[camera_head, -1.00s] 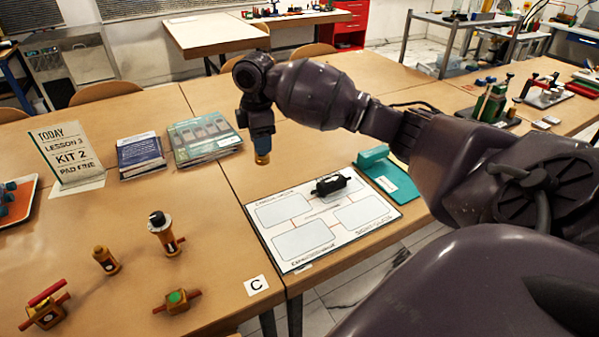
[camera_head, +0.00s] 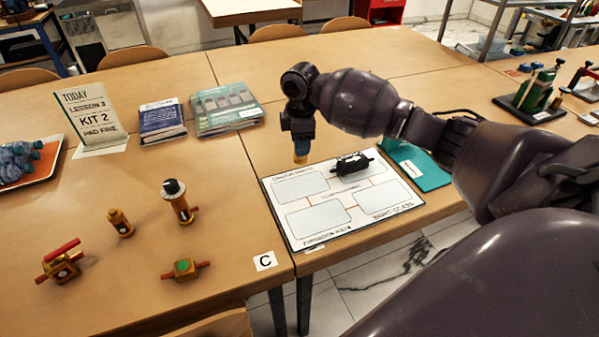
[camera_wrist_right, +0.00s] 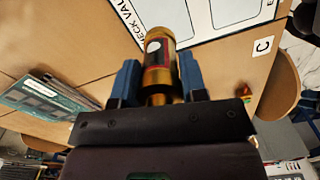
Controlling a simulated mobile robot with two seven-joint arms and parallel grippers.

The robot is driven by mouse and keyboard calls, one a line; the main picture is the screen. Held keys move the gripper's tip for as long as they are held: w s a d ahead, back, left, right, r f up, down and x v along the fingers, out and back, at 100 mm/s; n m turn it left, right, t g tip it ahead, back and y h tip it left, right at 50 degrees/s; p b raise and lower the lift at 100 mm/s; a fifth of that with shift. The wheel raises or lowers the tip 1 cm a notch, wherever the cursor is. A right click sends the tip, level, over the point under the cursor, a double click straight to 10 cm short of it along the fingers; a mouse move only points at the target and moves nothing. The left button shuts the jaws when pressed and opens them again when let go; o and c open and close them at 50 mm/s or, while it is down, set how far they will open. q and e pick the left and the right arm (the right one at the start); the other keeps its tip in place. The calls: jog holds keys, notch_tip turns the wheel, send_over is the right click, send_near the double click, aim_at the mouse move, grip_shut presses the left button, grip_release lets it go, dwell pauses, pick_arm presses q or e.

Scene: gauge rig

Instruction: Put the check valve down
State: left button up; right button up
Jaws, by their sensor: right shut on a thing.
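My right gripper (camera_head: 302,138) has blue fingers. It is shut on a brass cylinder, the check valve (camera_head: 301,156), which points downward. The right wrist view shows the check valve (camera_wrist_right: 159,62) between the two fingers (camera_wrist_right: 157,85), with a dark red and pale band round it. In the head view the valve's lower end overlaps the far left edge of the white board (camera_head: 297,221); the gap beneath it is hard to judge. In the wrist view, lettering reading "CHECK VAL" shows on the board just beyond the valve. My left gripper is not in view.
A black part (camera_head: 352,164) sits on the board's far right box; the other boxes look empty. A teal folder (camera_head: 425,168) lies to the right. Brass parts, including a red-handled valve (camera_head: 62,262) and a black-capped one (camera_head: 178,203), stand at left. Booklets (camera_head: 226,107) lie behind.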

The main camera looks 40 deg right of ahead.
notch_tip(320, 180, down, 3)
jog(key=shift+f, duration=0.2)
jog(key=shift+f+b, duration=0.3)
jog(key=shift+f, duration=0.3)
notch_tip(320, 180, down, 6)
jog(key=shift+r+b, duration=0.25)
jog(key=shift+b, duration=0.35)
jog(key=shift+r, duration=0.1)
jog(key=o, duration=0.6)
jog(key=shift+f, duration=0.2)
jog(key=shift+c, duration=0.2)
jog(key=o, duration=0.4)
jog(key=shift+o, duration=0.2)
